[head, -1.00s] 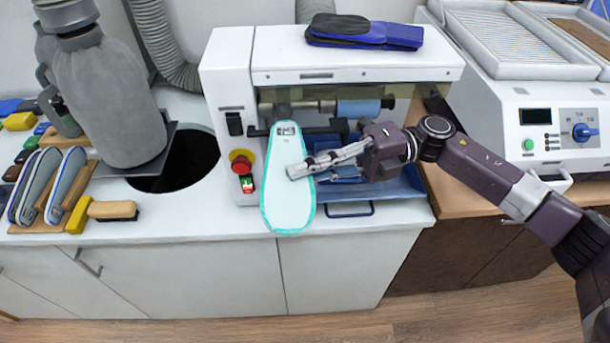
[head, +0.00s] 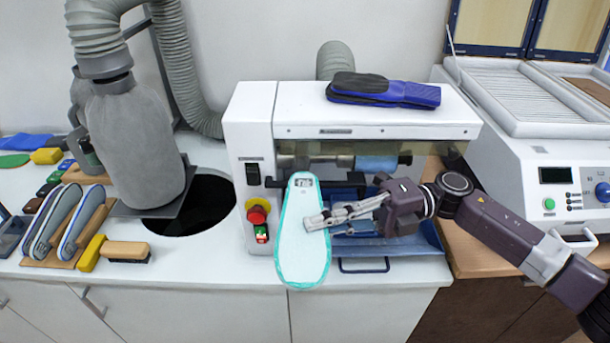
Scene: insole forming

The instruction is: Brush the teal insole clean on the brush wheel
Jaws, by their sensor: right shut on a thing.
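The teal insole (head: 300,250) is pale with a teal rim and a small dark print at its upper end. It hangs in front of the white brush machine (head: 252,135). My right gripper (head: 312,222) is shut on the insole at its right side, near the middle. Behind the insole, the machine's opening shows a shaft and a blue roller (head: 376,165). The insole's upper end is just below the opening; I cannot tell whether it touches anything there. The left gripper is not in view.
A red stop button (head: 257,213) and a green switch sit on the machine's front. A blue tray (head: 400,243) lies below the opening. Blue insoles (head: 383,92) rest on top. Left are a dark round hole (head: 200,205), racked insoles (head: 80,225) and a wooden brush (head: 126,251). A white oven-like unit stands right.

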